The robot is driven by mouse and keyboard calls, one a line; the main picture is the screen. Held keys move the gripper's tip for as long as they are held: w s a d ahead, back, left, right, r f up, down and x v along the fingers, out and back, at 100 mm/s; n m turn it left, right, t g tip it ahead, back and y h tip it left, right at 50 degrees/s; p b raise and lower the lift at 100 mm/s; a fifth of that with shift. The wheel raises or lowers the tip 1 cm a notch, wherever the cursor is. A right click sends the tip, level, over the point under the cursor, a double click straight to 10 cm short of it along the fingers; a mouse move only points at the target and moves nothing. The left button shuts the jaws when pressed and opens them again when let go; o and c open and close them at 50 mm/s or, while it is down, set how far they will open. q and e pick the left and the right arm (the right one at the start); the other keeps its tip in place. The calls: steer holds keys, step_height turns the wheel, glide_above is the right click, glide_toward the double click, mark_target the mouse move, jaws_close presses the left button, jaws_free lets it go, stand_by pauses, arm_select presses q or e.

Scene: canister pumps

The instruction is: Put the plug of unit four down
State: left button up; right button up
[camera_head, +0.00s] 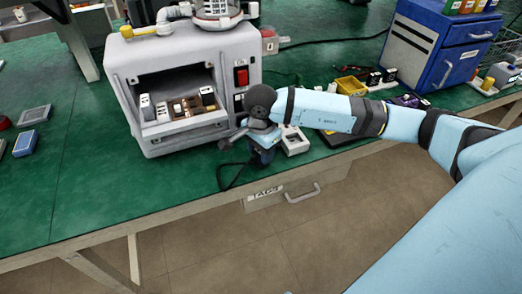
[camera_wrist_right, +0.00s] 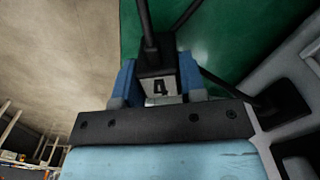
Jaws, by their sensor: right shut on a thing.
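My right gripper (camera_head: 263,157) is low over the front edge of the green bench, in front of the grey pump unit (camera_head: 180,75). In the right wrist view its blue fingers (camera_wrist_right: 157,78) are shut on a dark plug (camera_wrist_right: 158,86) with a white label reading 4. Dark cords (camera_wrist_right: 148,25) run from the plug. In the head view the gripper mostly hides the plug, and a black cord (camera_head: 228,172) loops beside it at the bench edge. I cannot tell whether the plug touches the bench. My left gripper is not in view.
A white open box (camera_head: 293,141) sits just right of the gripper. A blue drawer cabinet (camera_head: 430,45) and a yellow tray (camera_head: 350,86) stand farther right. Small blue-grey devices (camera_head: 27,142) lie at far left. The green bench (camera_head: 90,190) is clear at front left.

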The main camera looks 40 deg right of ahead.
steer(key=shift+f, duration=0.2)
steer(key=o, duration=0.9)
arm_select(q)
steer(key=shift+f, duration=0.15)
arm_select(e)
steer(key=shift+r, duration=0.1)
steer(key=shift+r, duration=0.6)
arm_select(q)
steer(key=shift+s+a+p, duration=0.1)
steer(key=shift+p, duration=0.5)
arm_select(e)
step_height(320, 180, up, 11)
steer(key=shift+r, duration=0.1)
